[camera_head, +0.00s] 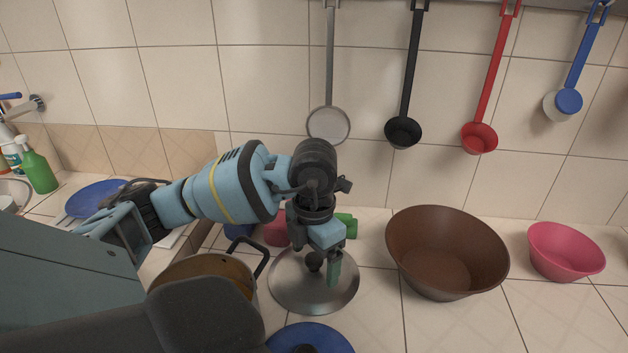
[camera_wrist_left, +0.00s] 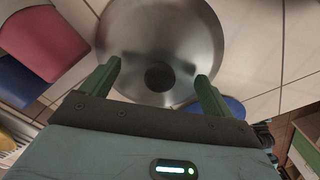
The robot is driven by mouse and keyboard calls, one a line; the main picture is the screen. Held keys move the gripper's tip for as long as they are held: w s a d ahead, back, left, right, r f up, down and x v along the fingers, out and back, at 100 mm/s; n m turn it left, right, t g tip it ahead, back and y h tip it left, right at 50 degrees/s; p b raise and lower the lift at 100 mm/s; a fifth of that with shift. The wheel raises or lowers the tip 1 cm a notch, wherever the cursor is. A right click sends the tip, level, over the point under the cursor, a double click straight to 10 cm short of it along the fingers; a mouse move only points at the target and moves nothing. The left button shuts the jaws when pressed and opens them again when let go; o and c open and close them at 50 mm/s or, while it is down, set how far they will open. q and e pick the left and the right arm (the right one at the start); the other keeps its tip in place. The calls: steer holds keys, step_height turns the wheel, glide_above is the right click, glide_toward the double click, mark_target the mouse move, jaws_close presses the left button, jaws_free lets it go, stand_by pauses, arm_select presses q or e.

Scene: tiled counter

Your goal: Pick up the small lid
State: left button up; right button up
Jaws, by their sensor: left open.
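A round metal lid (camera_head: 292,294) with a dark knob (camera_head: 314,261) lies flat on the counter beside a pot. My left gripper (camera_head: 324,268) is above this lid with its fingers pointing down near the knob. In the left wrist view the gripper (camera_wrist_left: 157,74) is open, and the knob (camera_wrist_left: 159,76) shows between its two green fingers. Whether the fingers touch the knob I cannot tell. A blue lid (camera_head: 325,334) with a dark knob lies nearer, at the bottom edge. My right gripper is not in view.
A pot (camera_head: 187,268) with a dark handle stands left of the metal lid. A brown bowl (camera_head: 447,250) and a pink bowl (camera_head: 565,252) stand to the right. Red (camera_head: 276,233) and green (camera_head: 349,225) items sit behind the lid. Ladles hang on the tiled wall.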

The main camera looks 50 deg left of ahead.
arm_select(q)
steer(key=shift+f, duration=0.4)
steer(key=shift+s, duration=0.1)
steer(key=c, duration=1.8)
